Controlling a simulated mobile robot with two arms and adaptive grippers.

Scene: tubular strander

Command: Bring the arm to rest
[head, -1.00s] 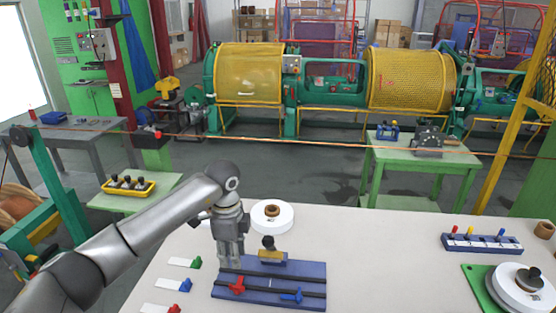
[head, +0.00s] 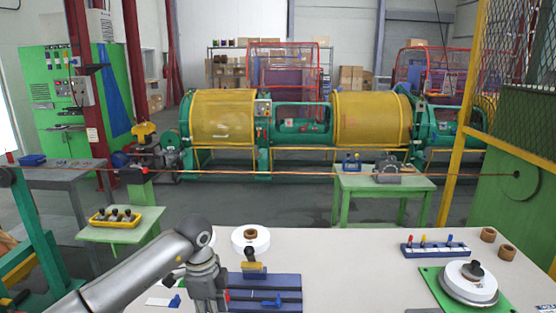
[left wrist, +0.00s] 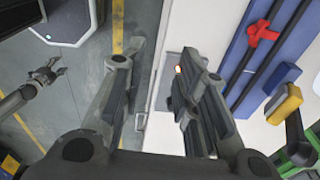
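My left arm comes in from the lower left of the head view. Its gripper (head: 207,300) points down at the table's near part, in front of the left end of a blue board (head: 275,284). In the left wrist view the two fingers (left wrist: 160,68) stand apart with nothing between them, above the table's edge. The blue board with its red clamp (left wrist: 263,36) lies to the right of the fingers there. My right gripper (left wrist: 46,74) shows at the left of the left wrist view, over the floor. Its fingers look spread and empty. It is outside the head view.
The pale table (head: 350,265) holds a white ring (head: 250,238), a blue rack (head: 435,249) and a white disc (head: 470,280) on a green plate. A green side table (head: 125,232) with a yellow tray (head: 115,218) stands left. The table's middle right is clear.

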